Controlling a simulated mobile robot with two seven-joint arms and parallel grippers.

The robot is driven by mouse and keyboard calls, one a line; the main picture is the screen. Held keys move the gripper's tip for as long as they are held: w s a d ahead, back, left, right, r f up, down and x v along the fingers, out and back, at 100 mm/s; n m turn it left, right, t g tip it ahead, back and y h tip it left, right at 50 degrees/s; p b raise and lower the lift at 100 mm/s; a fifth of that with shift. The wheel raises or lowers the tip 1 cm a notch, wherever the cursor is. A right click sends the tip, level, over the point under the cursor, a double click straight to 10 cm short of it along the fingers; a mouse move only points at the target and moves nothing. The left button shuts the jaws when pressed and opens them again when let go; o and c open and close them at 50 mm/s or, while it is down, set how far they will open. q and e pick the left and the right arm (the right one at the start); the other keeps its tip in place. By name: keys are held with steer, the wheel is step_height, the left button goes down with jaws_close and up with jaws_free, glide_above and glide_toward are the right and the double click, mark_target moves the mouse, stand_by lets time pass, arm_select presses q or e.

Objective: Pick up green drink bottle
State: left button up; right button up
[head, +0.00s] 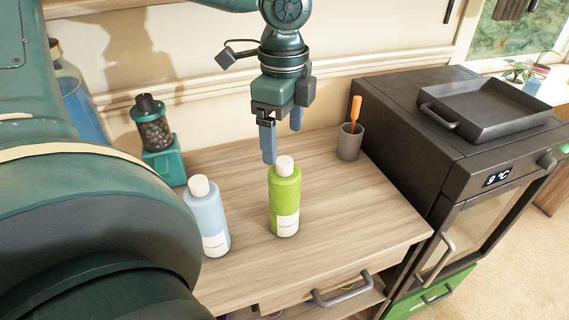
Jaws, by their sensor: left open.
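The green drink bottle (285,203) stands upright on the wooden counter (330,215). It has a white cap and a pale label low on its side. My left gripper (282,146) points down just above and behind the bottle in the head view. Its two blue-grey fingers are apart with nothing between them. The left finger's tip shows close beside the white cap; I cannot tell whether they touch. My right gripper is not in view.
A light blue bottle (207,217) stands left of the green one. A teal grinder (158,140) is behind it. A grey cup (350,142) with an orange-handled tool stands at the back right, beside the dark oven (420,150) with a tray (485,108). The counter's front right is clear.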

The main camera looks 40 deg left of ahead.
mark_target(285, 161)
arm_select(q)
step_height(285, 161, down, 9)
steer(key=shift+d+r+b, duration=0.1)
steer(key=shift+r+b, duration=0.1)
steer(key=shift+b, duration=0.6)
steer(key=shift+c, duration=0.4)
jaws_close()
